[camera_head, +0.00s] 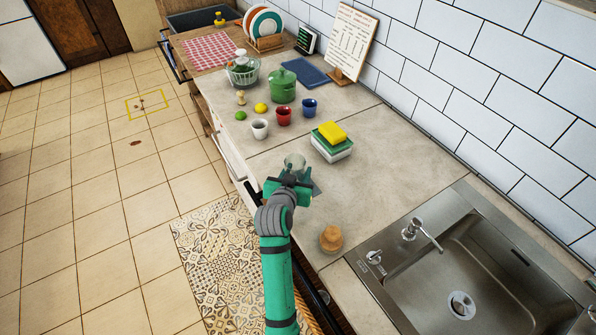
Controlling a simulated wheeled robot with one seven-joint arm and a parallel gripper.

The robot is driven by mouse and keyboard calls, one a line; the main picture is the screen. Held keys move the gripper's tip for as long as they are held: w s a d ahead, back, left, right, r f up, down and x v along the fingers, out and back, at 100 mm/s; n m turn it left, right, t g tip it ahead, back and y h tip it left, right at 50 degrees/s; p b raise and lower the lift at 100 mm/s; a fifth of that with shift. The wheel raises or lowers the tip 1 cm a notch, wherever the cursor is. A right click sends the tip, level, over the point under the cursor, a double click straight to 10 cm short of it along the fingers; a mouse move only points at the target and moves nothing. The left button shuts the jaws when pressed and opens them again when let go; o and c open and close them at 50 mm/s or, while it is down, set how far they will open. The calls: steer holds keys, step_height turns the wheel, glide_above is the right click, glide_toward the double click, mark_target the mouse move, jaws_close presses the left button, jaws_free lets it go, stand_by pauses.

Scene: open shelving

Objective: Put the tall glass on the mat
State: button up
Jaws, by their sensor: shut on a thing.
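My gripper (292,181) is shut on a clear tall glass (295,161) near the front edge of the grey worktop. The glass's top shows above the jaws; its lower part is hidden by the gripper. I cannot tell whether its base touches the worktop. A red-and-white checked mat (210,50) lies flat and bare at the far left end of the counter, well beyond my gripper. A flat dark blue piece (305,73) lies near the back wall; I cannot tell whether it is a mat or a board.
A green and white tub with a yellow sponge (332,132) stands just right of the glass. A sink (470,270) is at the right.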

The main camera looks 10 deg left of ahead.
steer(key=o, duration=1.2)
steer(key=shift+r, duration=0.1)
steer(key=shift+s+r, duration=0.15)
steer(key=shift+s, duration=0.05)
steer(key=v, duration=1.1)
steer(key=shift+s+r, duration=0.15)
steer(key=shift+s, duration=0.15)
